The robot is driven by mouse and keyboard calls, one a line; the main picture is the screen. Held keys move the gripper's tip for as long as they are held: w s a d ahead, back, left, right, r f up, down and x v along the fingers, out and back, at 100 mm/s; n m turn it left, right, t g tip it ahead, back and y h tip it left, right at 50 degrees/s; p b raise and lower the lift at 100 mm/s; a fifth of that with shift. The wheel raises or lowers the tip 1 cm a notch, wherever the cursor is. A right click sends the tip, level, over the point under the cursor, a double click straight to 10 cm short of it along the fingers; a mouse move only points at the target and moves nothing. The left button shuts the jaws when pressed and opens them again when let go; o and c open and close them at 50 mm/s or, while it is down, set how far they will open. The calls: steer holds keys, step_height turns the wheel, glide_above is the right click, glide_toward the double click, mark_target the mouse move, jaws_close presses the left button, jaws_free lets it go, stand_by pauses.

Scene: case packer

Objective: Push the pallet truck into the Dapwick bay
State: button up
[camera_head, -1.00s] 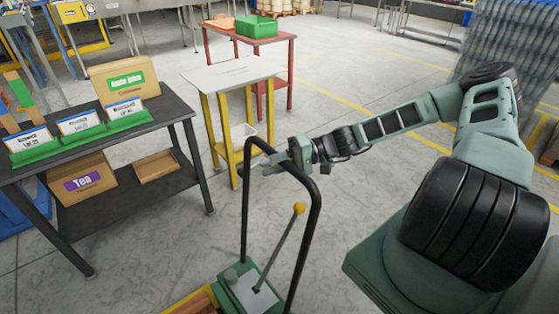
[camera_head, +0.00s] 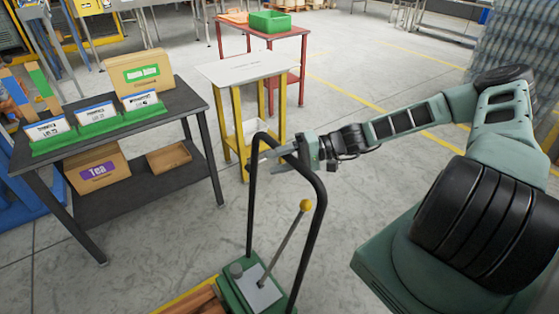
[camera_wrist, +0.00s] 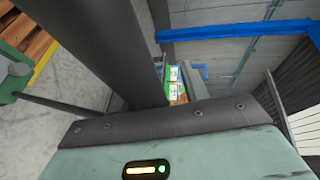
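The pallet truck has a green base (camera_head: 252,290) and a tall black looped handle (camera_head: 313,232). A grey lever with a yellow knob rises from the base. It stands low in the head view, partly cut off by the bottom edge. My gripper (camera_head: 270,160) is at the top of the handle loop, its fingers spread apart beside the bar. In the wrist view the dark handle bar (camera_wrist: 95,40) runs close in front of the palm, between two thin fingers. I cannot make out any Dapwick sign.
A dark two-tier table (camera_head: 140,190) with boxes and green card holders stands at left. A white-topped yellow stand (camera_head: 245,68) and a red table (camera_head: 283,38) with a green bin are behind the truck. Open floor with yellow lines (camera_head: 345,92) lies behind my arm.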

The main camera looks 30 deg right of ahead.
steer(key=shift+d+f, duration=0.1)
steer(key=b+v, duration=0.3)
steer(key=v, duration=1.4)
steer(key=shift+r, duration=0.25)
steer(key=shift+d, duration=0.2)
